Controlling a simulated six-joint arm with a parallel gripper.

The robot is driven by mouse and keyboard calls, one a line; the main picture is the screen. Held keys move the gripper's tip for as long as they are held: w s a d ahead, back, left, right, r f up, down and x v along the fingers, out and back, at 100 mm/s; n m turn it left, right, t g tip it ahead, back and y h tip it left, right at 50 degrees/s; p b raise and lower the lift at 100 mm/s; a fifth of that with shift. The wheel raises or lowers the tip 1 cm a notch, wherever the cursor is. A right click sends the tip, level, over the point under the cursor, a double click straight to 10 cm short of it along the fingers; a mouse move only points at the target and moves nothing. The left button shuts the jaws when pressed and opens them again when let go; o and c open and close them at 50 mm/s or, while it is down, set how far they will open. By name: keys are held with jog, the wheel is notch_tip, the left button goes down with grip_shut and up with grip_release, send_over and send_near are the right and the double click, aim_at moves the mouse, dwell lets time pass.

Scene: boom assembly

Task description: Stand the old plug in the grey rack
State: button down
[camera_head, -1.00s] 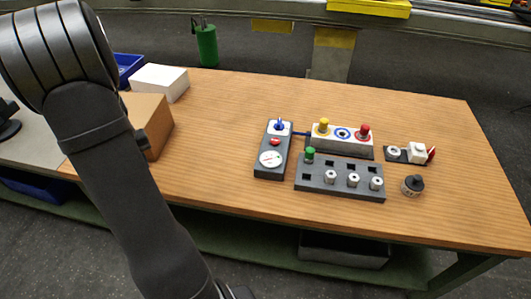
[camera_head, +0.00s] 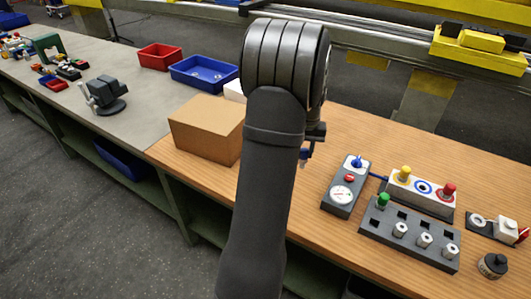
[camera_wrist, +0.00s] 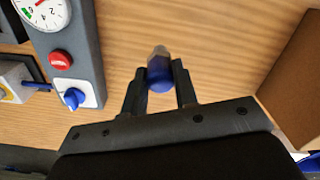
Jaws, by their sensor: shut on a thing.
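My gripper (camera_wrist: 160,80) is shut on a blue plug (camera_wrist: 160,77) with a grey end, seen between the fingers in the wrist view. In the head view my arm hides most of the gripper; a little blue shows beside it (camera_head: 304,154). The grey rack (camera_head: 366,233) lies to the right on the wooden table, apart from my gripper. A green plug (camera_head: 382,201) stands at its back left, and several silver pieces (camera_head: 424,240) stand along its front. Dark square holes in it look empty. Behind it, a white block (camera_head: 438,204) has an empty-looking blue ring between yellow and red knobs.
A dark panel (camera_head: 341,212) with a gauge, red button and blue switch stands left of the rack. A cardboard box (camera_head: 205,130) is left of my arm. A black-topped round part (camera_head: 492,266) lies right of the rack. Bare wood lies between arm and panel.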

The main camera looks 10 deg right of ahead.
jog(key=shift+m, duration=0.9)
jog(key=s+d, duration=0.2)
jog(key=d, duration=0.1)
jog(key=s+d+r, duration=0.1)
jog(key=d, duration=0.3)
jog(key=s+d, duration=0.2)
jog(key=d, duration=0.1)
jog(key=shift+s+d+r, duration=0.15)
jog(key=shift+s+d, duration=0.05)
jog(key=shift+s, duration=0.15)
jog(key=s+d+r+m, duration=0.1)
jog(key=s+d+m, duration=0.2)
jog(key=s+d, duration=0.75)
jog(key=s+d+r+m, duration=0.25)
jog(key=s+d, duration=0.55)
jog(key=s, duration=0.6)
jog(key=shift+f, duration=2.9)
jog(key=shift+a+f, duration=0.1)
jog(key=shift+f, duration=0.9)
jog(key=shift+f, duration=0.75)
jog(key=c, duration=1.1)
grip_release()
jog(key=shift+o, duration=0.2)
notch_tip(320, 180, up, 7)
